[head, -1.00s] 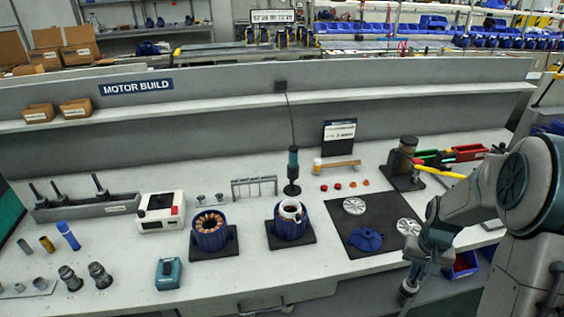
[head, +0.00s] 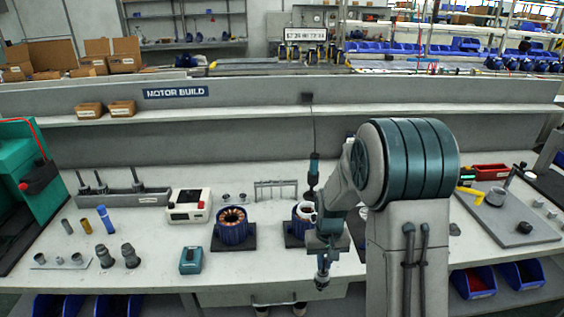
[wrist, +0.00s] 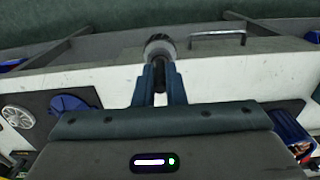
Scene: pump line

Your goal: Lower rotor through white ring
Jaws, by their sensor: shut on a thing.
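My gripper (head: 323,262) hangs at the front of the bench, right of centre in the head view. In the wrist view my gripper (wrist: 160,72) has both fingers closed on the dark shaft of the rotor. The rotor (wrist: 160,46) shows there as a grey, round body beyond the fingertips; it also shows small under the gripper in the head view (head: 322,280). The white ring (head: 304,208) sits on top of a blue motor housing (head: 300,227), behind and left of my gripper. My arm covers part of that housing. The rotor is apart from the ring.
A blue housing with copper windings (head: 232,230) stands left of the ringed one. A screwdriver (head: 313,172) hangs upright behind the ring. A teal box (head: 190,260) lies near the front edge. In the wrist view, a blue cover (wrist: 68,103) lies on a dark mat.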

